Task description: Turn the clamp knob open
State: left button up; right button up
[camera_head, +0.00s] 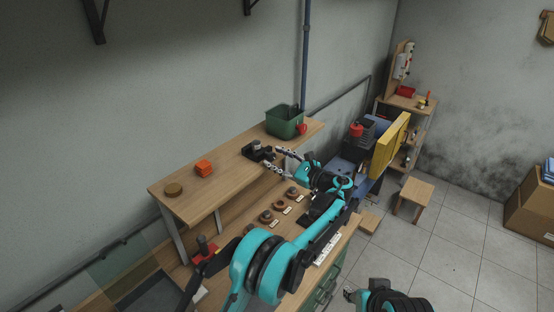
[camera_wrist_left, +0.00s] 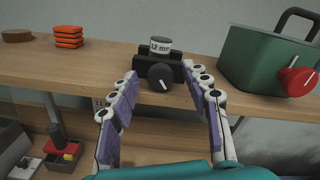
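The black clamp (camera_wrist_left: 170,65) stands on the upper wooden shelf, with a round black knob (camera_wrist_left: 160,77) on its front. A white line on the knob runs slightly slanted from upper left to lower right. A silver cylinder marked "12 mm" (camera_wrist_left: 161,45) sits on top of the clamp. In the head view the clamp (camera_head: 256,150) is small and dark. My left gripper (camera_head: 274,160) is open in front of it, its fingers spread to either side of the knob in the wrist view, seemingly not touching it. My right gripper (camera_head: 349,295) is low at the bottom, partly cut off.
A green bin (camera_head: 284,122) with a red knob (camera_wrist_left: 298,80) stands right of the clamp. Orange blocks (camera_head: 203,168) and a brown disc (camera_head: 173,189) lie to its left. Round brown pieces (camera_head: 279,206) sit on the lower bench. A yellow panel (camera_head: 390,145) stands behind.

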pick_arm(q)
jog(key=shift+d, duration=0.1)
jog(key=v, duration=1.2)
